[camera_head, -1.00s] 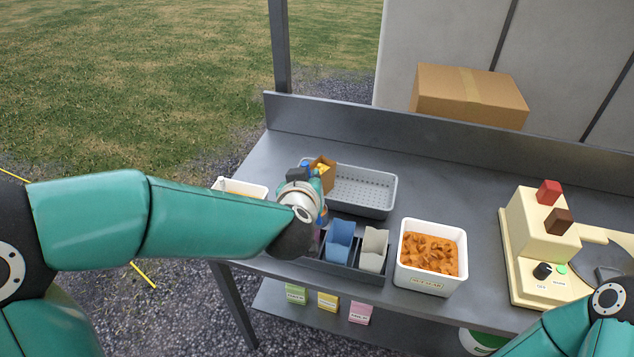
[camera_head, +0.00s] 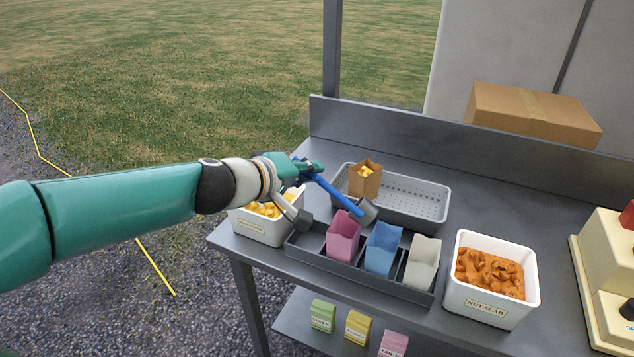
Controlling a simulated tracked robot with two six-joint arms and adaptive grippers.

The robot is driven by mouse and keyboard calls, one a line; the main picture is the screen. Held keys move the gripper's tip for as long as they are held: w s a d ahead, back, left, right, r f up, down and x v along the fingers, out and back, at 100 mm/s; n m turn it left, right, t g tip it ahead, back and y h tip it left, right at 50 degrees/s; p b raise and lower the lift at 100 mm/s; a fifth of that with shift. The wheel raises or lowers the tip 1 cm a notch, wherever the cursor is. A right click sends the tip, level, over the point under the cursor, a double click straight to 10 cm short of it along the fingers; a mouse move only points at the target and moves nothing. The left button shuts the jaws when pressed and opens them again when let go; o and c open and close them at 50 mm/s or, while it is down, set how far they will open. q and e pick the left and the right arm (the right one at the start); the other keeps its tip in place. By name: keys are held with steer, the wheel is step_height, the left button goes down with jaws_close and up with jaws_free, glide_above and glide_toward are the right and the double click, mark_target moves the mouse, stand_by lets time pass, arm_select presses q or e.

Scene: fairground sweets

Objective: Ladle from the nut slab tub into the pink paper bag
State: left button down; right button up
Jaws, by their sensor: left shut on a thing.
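The nut slab tub (camera_head: 488,308) is white and square, labelled NUT SLAB, and holds orange-brown pieces. It stands at the counter's front, right of the bag rack. My left gripper (camera_head: 292,175) is shut on the blue handle of a ladle (camera_head: 335,194). The ladle's grey bowl (camera_head: 364,211) hangs just above and behind the pink bag, near the blue one; its contents cannot be seen. My right gripper is not in view.
A blue bag (camera_head: 382,249) and a white bag (camera_head: 422,263) stand in the same rack. A tub of yellow pieces (camera_head: 258,229) is at the left, under my wrist. A perforated tray (camera_head: 425,205) holds a filled brown bag (camera_head: 365,180). A cream machine (camera_head: 605,285) is at right.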

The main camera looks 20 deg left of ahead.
arm_select(q)
steer(key=shift+a+f+n+h+b, duration=0.7)
steer(key=shift+f+b, duration=0.4)
steer(key=shift+b, duration=0.75)
steer(key=shift+a+f+n+h+b, duration=0.5)
steer(key=shift+a+f+n+b, duration=0.45)
steer(key=shift+b, duration=0.85)
steer(key=shift+f, duration=0.1)
steer(key=shift+f, duration=0.1)
